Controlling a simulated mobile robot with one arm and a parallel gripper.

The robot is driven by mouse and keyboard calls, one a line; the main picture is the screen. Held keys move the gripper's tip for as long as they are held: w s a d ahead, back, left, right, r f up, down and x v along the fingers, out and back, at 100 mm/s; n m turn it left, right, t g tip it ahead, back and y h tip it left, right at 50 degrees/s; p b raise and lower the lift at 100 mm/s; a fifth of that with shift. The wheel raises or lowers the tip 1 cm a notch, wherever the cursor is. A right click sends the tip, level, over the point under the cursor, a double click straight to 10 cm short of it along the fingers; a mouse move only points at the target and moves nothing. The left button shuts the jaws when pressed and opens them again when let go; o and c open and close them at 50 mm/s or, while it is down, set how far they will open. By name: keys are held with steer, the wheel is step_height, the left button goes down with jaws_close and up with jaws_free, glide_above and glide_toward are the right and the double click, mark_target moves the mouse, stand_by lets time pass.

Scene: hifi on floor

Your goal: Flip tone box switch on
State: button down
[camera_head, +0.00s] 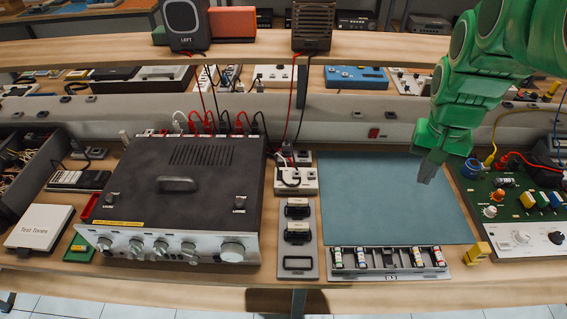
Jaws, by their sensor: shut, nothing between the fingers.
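A white box labelled "Test Tones" (40,226) lies at the far left of the bench. It looks like the tone box, but I cannot make out a switch on it. My gripper (428,178) hangs from my green arm at the upper right. It is shut and empty, pointing down over the right part of the blue-green mat (380,205). It is far to the right of the white box, with the amplifier between them.
A large black amplifier (180,190) with silver front knobs fills the left middle. Cables run from its back to sockets and speakers on the shelf (250,46). A parts tray (385,270) lies before the mat. A green control panel (515,210) stands at right.

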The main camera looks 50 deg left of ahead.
steer(key=a+f+n, duration=0.1)
steer(key=a+f, duration=0.1)
steer(key=a, duration=0.8)
steer(key=n+y, duration=0.1)
steer(key=n, duration=0.2)
glide_above(280, 171)
steer(key=s+d, duration=0.1)
step_height(280, 171, down, 6)
steer(key=shift+t, duration=0.4)
steer(key=f, duration=0.9)
steer(key=w+f, duration=0.1)
steer(key=f, duration=0.3)
steer(key=shift+a+f, duration=0.35)
steer(key=shift+a, duration=0.05)
